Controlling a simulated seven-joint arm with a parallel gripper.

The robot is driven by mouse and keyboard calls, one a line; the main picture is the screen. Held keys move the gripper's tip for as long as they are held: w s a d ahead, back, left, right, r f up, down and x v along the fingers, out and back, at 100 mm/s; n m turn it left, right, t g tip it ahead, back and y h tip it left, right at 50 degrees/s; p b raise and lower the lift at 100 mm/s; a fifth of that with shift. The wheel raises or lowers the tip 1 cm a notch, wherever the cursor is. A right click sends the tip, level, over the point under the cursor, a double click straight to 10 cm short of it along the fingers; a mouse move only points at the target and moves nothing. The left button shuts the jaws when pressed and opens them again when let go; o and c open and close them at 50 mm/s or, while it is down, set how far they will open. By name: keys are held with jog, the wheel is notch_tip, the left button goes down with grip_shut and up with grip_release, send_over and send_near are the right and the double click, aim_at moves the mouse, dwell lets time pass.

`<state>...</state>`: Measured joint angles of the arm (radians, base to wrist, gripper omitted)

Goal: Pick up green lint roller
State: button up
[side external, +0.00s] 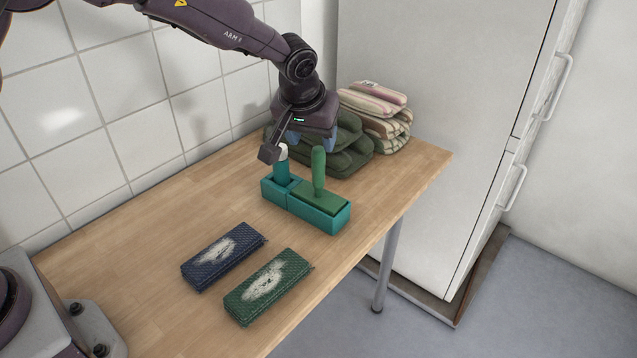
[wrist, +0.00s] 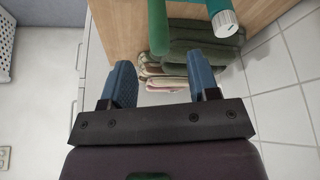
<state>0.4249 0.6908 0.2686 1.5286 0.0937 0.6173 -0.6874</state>
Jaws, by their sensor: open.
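A green upright handle (side external: 318,170), apparently the green lint roller, stands in the larger right compartment of a teal holder (side external: 320,220). Its lower part is hidden in the holder. It shows as a green shaft in the wrist view (wrist: 158,28). A teal handle with a pale cap (side external: 282,170) stands in the smaller left compartment and also shows in the wrist view (wrist: 222,18). My gripper (side external: 311,142) is open and empty, close to the handle tops. In the wrist view, the green shaft lies beyond the gap between my blue fingertips (wrist: 160,76).
Folded dark green towels (side external: 348,158) and striped towels (side external: 385,122) lie close behind the holder. A blue brush-like pad (side external: 222,262) and a green one (side external: 268,287) lie in front. A tiled wall stands left, a white cabinet (side external: 430,80) right. The wooden table's (side external: 130,250) left part is clear.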

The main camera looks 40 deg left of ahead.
aim_at(320, 160)
jog(key=x, duration=0.8)
jog(key=shift+w+f, duration=0.2)
jog(key=shift+w, duration=0.05)
grip_shut()
